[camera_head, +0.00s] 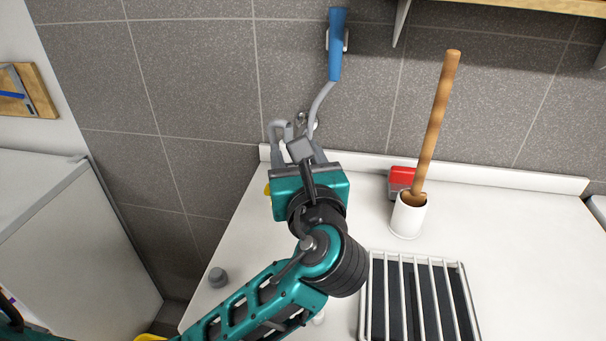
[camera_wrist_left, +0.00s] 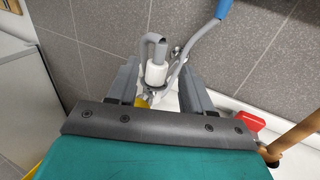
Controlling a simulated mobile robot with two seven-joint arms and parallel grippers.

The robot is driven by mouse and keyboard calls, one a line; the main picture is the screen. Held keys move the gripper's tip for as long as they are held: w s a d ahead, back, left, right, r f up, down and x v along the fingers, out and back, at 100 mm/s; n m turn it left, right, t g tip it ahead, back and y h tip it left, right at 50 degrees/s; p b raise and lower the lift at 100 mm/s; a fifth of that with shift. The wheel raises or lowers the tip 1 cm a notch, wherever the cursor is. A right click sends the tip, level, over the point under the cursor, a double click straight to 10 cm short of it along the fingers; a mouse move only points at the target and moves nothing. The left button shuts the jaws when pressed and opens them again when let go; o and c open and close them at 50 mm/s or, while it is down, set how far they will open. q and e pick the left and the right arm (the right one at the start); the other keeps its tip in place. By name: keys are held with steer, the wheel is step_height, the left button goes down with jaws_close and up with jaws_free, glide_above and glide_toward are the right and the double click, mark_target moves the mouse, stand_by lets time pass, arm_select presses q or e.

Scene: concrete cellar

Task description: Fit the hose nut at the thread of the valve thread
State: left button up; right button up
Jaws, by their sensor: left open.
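My left gripper (camera_head: 300,150) is open at the back of the counter, its fingers pointing toward the tiled wall. In the left wrist view, a white cylinder (camera_wrist_left: 156,72) with a grey bent hose (camera_wrist_left: 150,40) at its top stands in the gap between the fingers (camera_wrist_left: 155,82). It looks like the hose nut, and I see no finger clearly pressing on it. A small metal fitting (camera_wrist_left: 176,51), perhaps part of the valve, shows just behind it. The valve thread cannot be made out. My right gripper is not in view.
A blue handle (camera_head: 337,45) hangs on the wall, with a thin grey hose (camera_head: 319,108) running down beside my gripper. To the right stand a white cup (camera_head: 408,216) with a wooden stick (camera_head: 436,120), a red item (camera_head: 401,177) and a white rack (camera_head: 412,259).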

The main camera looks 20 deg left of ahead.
arm_select(q)
steer(key=v, duration=0.6)
steer(key=shift+s, duration=0.15)
